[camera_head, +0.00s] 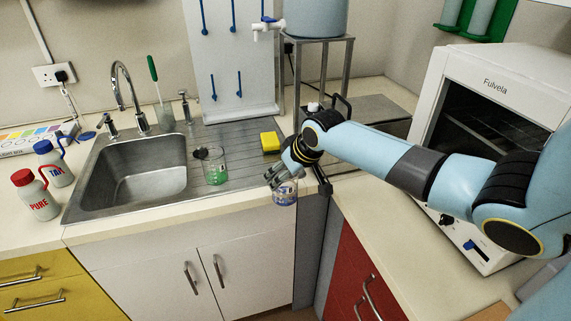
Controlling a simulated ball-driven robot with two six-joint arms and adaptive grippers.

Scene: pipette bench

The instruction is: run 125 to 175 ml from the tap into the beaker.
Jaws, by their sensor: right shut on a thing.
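My right gripper (280,179) reaches in from the right and is shut on a clear glass beaker (286,197) with blue markings, above the front edge of the counter. The gripper hides part of this beaker, and I cannot tell whether it holds liquid. A tall curved sink tap (118,84) stands behind the steel sink (138,180), at the left. A white spigot with a blue lever (266,29) sits on the large blue-grey container (316,17) on a metal stand. My left gripper is not in view.
A second glass with green contents (215,169) stands right of the sink, near a yellow sponge (270,142). Two wash bottles, PURE (38,201) and TAP (56,170), stand at the left. The metal stand (349,67) and white oven (480,80) are at the right.

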